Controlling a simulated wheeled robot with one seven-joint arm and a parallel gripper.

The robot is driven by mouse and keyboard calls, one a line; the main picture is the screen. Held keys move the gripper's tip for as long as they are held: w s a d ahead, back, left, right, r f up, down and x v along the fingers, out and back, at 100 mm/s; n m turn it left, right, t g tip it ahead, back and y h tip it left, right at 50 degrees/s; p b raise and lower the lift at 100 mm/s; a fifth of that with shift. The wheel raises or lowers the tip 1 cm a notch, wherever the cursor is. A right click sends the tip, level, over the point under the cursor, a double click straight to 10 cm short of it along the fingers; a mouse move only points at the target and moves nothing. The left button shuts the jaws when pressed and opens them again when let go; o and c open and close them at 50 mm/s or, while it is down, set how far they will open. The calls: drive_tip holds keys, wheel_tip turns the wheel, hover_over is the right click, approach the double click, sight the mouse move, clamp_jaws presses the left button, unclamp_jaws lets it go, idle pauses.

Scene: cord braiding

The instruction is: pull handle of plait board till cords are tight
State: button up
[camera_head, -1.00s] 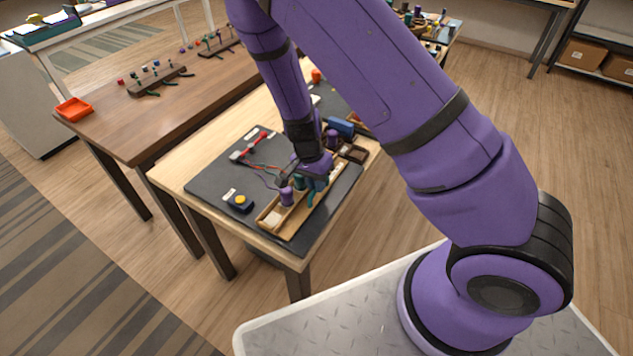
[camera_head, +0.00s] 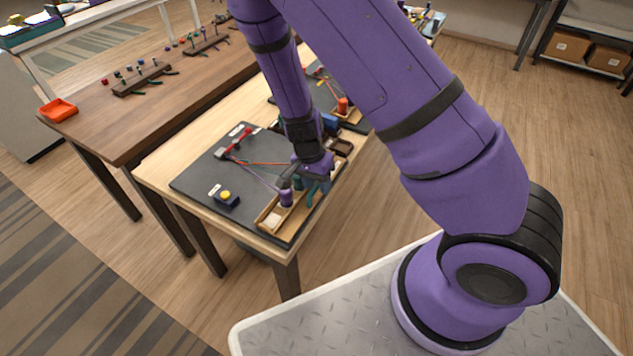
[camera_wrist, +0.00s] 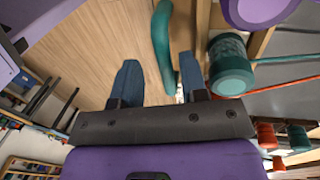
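The plait board stands on a dark mat (camera_head: 205,182), with a wooden tray (camera_head: 268,217) at its near right edge. The tray holds a purple spool (camera_head: 286,197) and a teal spool (camera_head: 297,183), which also shows in the wrist view (camera_wrist: 230,66). Red cord (camera_head: 262,163) and purple cord (camera_head: 258,180) run nearly straight from the red-and-grey clamp (camera_head: 235,143) toward the spools. A curved teal handle (camera_wrist: 162,40) lies between the blue fingers of my gripper (camera_wrist: 158,80), closer to the right finger. The fingers are apart, with a gap beside the left one.
A blue box with a yellow button (camera_head: 227,198) sits on the mat's near left. A second dark mat with an orange spool (camera_head: 343,104) lies behind my arm. A brown table (camera_head: 150,125) with peg racks and an orange tray (camera_head: 58,110) stands at left.

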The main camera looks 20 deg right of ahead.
wheel_tip(320, 180, up, 11)
drive_tip(key=w+a, duration=0.1)
drive_tip(key=shift+w+a+f, duration=0.15)
drive_tip(key=shift+w, duration=0.2)
idle(0.5)
drive_tip(key=s+d+r+n+t+y, duration=0.1)
drive_tip(key=s+r+n+y, duration=0.15)
drive_tip(key=r, duration=0.75)
drive_tip(key=s+d+r+n+t+y, duration=0.1)
drive_tip(key=s+d+r+n, duration=0.2)
drive_tip(key=r, duration=0.7)
drive_tip(key=s+d+r+n+t+h, duration=0.2)
drive_tip(key=s+r+n+t, duration=0.3)
drive_tip(key=s+r, duration=0.7)
drive_tip(key=s+d, duration=0.1)
drive_tip(key=s, duration=0.2)
drive_tip(key=shift+d+r, duration=0.15)
drive_tip(key=shift+r, duration=0.2)
